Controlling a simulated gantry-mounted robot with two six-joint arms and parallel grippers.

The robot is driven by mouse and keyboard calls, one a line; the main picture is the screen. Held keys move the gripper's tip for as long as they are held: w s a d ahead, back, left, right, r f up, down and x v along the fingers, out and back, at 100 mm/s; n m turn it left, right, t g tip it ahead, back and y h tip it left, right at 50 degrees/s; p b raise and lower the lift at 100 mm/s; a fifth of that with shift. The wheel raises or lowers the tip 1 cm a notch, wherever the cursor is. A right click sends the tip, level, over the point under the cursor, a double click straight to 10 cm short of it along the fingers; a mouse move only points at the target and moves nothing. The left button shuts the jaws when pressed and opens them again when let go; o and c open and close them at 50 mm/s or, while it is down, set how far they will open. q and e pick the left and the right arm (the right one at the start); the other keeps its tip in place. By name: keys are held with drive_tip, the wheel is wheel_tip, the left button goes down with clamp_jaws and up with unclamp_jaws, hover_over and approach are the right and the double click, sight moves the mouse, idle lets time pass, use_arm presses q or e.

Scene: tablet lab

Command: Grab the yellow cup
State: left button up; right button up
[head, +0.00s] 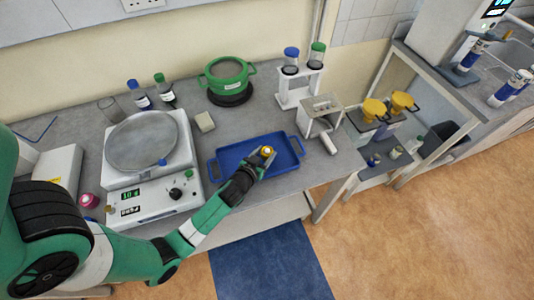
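A small yellow cup (267,150) with a pale centre shows at the tip of my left gripper (263,157), over the blue tray (293,148). My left arm comes in from the lower left, and the gripper's fingertips are right at the cup, seemingly on either side of it. The gripper hides part of the cup, and it is too small to tell whether the fingers are closed on it or whether it rests on the tray. My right gripper is not in view.
A balance (150,200) with a round pan stands left of the tray. A green pot (227,78) and a white rack (298,92) with two bottles are behind. A grey device (322,112) is close on the right. Two yellow funnel-like pieces (374,108) are farther right.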

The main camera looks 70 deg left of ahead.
use_arm(q)
clamp_jaws()
drive_tip(key=shift+r, duration=0.1)
